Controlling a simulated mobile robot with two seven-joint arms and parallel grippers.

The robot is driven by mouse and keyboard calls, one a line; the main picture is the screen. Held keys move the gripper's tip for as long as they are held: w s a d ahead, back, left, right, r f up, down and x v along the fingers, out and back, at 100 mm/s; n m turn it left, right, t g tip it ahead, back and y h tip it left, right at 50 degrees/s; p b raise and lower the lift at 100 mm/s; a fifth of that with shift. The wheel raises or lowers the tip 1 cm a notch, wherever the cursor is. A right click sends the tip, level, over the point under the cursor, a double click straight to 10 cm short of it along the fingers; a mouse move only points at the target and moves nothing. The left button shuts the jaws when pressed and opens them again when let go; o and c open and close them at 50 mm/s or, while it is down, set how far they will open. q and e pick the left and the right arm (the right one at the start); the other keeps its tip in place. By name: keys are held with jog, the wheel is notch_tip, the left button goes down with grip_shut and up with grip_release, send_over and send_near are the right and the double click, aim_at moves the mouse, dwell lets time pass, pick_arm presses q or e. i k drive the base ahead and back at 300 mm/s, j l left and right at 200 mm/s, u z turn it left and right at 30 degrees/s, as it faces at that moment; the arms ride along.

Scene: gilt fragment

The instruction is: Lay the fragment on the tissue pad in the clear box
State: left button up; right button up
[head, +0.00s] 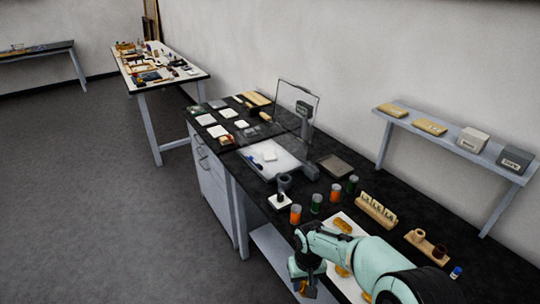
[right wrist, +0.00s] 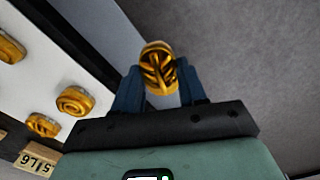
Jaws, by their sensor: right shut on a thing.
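My right gripper (head: 303,277) reaches down at the front edge of the dark bench. In the right wrist view my right gripper (right wrist: 158,90) is shut on a gilt fragment (right wrist: 158,66), an oval golden piece with carved ridges, held off the surface between the blue fingers. In the head view the held fragment is mostly hidden by the gripper. Clear panes (head: 298,97) stand around the back of the bench; I cannot tell for sure that they are the clear box. My left gripper is not in view.
Other gilt pieces (right wrist: 76,100) lie on a white board (head: 350,285). Nearby are jars (head: 316,203), a wooden rack (head: 376,210) and a small holder with brown pots (head: 425,246). A white sheet (head: 285,160) lies farther back.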

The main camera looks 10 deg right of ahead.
aim_at(269, 154)
jog(key=i+j+z, duration=0.15)
jog(key=i+j, duration=0.3)
jog(key=i+j+z, duration=0.15)
jog(key=i+j, duration=0.25)
jog(key=j, duration=0.15)
jog(key=i+j+z, duration=0.1)
jog(key=i+j, duration=0.3)
jog(key=j, duration=0.15)
